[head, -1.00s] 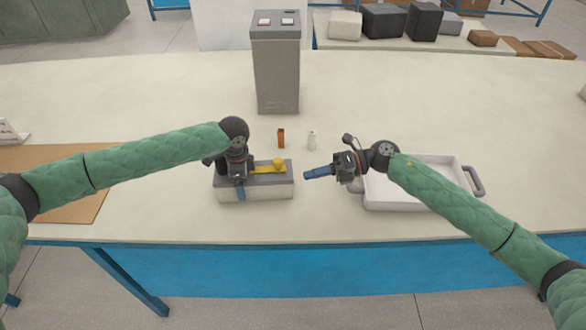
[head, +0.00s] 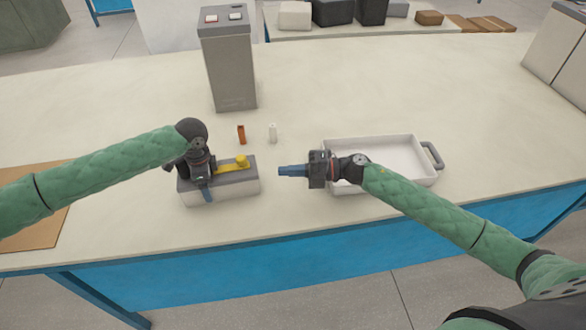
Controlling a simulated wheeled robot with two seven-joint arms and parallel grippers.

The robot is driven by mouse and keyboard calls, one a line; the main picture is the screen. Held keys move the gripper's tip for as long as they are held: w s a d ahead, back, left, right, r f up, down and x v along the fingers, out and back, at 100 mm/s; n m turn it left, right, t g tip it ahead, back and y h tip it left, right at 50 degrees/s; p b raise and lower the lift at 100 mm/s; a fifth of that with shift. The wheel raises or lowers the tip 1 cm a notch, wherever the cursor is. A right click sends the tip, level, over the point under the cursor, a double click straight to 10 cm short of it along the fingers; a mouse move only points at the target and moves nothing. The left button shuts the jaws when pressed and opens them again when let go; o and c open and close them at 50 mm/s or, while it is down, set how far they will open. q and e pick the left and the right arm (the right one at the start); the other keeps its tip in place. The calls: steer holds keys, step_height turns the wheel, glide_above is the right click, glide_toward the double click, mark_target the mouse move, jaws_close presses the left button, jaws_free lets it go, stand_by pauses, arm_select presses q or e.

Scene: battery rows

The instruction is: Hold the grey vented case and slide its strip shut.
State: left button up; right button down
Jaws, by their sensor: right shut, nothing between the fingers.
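The grey vented case (head: 232,186) lies on the table left of centre, with a dark grey top. Its yellow strip (head: 228,167) runs along the top and carries a round yellow knob (head: 241,160) near the right part. My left gripper (head: 206,192) is over the case's left part, with a blue finger against or just before the front face. Its other finger is hidden, so its grip is unclear. My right gripper (head: 281,170) is shut and empty, pointing left, a short gap right of the case. Any vents are too small to make out.
A white tray (head: 428,180) with grey handle stands right, partly behind my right arm. An orange-brown piece (head: 241,134) and a white piece (head: 272,133) stand behind the case. A tall grey box (head: 231,75) stands farther back. A brown board (head: 35,228) lies left.

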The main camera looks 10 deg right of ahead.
glide_toward(241, 174)
step_height(241, 174, up, 3)
steer(key=s+a, duration=0.1)
steer(key=a, duration=0.2)
steer(key=shift+w+a+f, duration=0.1)
steer(key=shift+w+a, duration=0.4)
steer(key=shift+w, duration=0.3)
steer(key=shift+w+a, duration=0.5)
steer(key=shift+w, duration=0.3)
steer(key=x, duration=0.2)
steer(key=s+x, duration=0.1)
steer(key=x, duration=0.1)
steer(key=shift+w+a, duration=0.15)
steer(key=shift+a, duration=0.35)
arm_select(q)
steer(key=shift+d, duration=0.1)
arm_select(e)
steer(key=shift+d, duration=0.1)
